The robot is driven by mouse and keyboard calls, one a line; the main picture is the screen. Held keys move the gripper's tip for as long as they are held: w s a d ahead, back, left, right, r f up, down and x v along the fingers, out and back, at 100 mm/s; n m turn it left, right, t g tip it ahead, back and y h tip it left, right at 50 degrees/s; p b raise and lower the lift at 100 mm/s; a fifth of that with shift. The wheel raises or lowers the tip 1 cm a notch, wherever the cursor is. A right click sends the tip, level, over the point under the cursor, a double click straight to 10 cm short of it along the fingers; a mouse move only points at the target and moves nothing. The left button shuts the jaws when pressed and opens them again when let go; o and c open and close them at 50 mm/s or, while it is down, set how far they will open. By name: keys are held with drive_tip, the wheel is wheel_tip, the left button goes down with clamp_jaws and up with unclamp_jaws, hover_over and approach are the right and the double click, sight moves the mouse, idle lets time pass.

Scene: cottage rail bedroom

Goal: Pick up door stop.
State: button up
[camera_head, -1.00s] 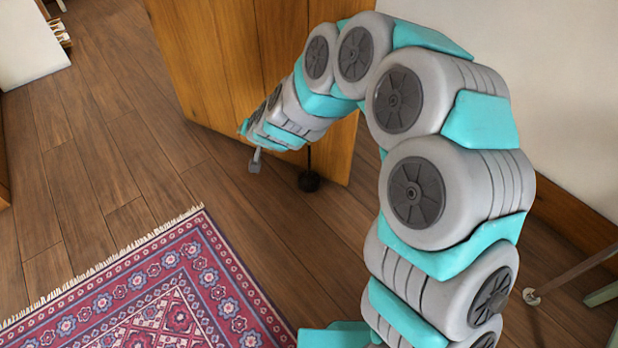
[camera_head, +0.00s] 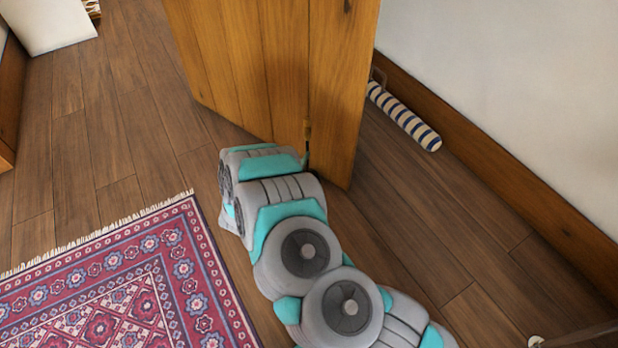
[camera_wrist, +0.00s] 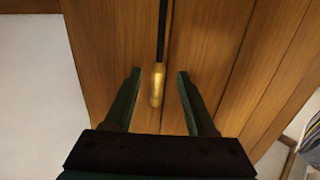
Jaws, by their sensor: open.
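My gripper (camera_wrist: 158,74) is open, with one dark finger on each side of the brass part and visible gaps to both. I cannot tell whether it touches the door.
A blue-and-white striped roll (camera_head: 405,117) lies on the floor by the skirting board, right of the door; striped material shows at the wrist view's lower right. A red patterned rug (camera_head: 110,290) covers the front left. Wooden floor (camera_head: 100,130) is clear left of the door.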

sight(307, 141)
drive_tip(key=shift+w+d+r, duration=0.15)
drive_tip(key=shift+w+d, duration=0.4)
drive_tip(key=shift+w, duration=0.15)
drive_tip(key=shift+x, duration=3.15)
drive_tip(key=shift+a, duration=0.2)
drive_tip(key=shift+c, duration=0.3)
clamp_jaws()
